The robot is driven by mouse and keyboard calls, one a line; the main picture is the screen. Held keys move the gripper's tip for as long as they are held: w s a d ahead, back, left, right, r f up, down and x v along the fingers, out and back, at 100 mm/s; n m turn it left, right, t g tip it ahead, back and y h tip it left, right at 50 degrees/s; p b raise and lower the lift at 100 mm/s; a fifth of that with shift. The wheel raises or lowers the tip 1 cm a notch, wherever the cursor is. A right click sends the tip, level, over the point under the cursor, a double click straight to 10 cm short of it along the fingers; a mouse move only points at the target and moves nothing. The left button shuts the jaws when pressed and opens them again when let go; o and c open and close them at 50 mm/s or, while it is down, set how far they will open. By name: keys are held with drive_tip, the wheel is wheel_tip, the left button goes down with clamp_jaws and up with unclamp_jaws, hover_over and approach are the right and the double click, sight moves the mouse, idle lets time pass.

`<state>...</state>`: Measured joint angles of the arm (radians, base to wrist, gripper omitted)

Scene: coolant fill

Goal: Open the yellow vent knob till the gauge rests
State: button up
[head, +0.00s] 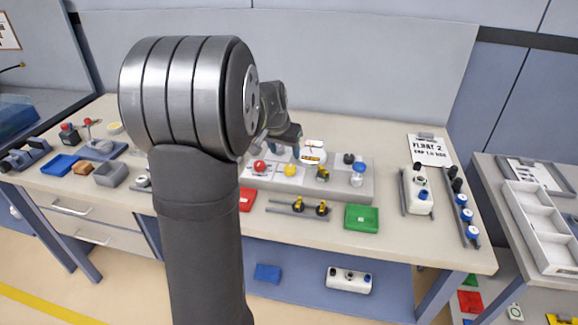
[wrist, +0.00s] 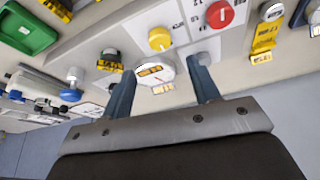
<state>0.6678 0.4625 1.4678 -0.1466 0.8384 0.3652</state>
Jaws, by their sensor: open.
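The yellow vent knob (head: 290,170) sits on the grey panel block (head: 335,189), right of the red knob (head: 260,166). In the wrist view the yellow knob (wrist: 159,39) is beyond my fingertips, with the red knob (wrist: 220,15) to its right. The round white gauge (head: 312,156) stands behind the yellow knob. In the wrist view the gauge (wrist: 154,73) shows between my fingers, with an orange-red mark on its face; its reading is too small to tell. My gripper (wrist: 162,72) is open and empty, apart from the yellow knob. In the head view my arm hides part of the gripper.
A blue-capped fitting (head: 358,173) and a black knob (head: 349,158) stand at the panel's right. A green tray (head: 362,218) and a rack with yellow-black clips (head: 299,208) lie in front. Bare table lies at front right.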

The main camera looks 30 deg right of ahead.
sight(290, 167)
drive_tip(key=x, duration=0.9)
drive_tip(key=shift+f, duration=0.2)
drive_tip(key=shift+c, duration=0.3)
drive_tip(key=c, duration=0.9)
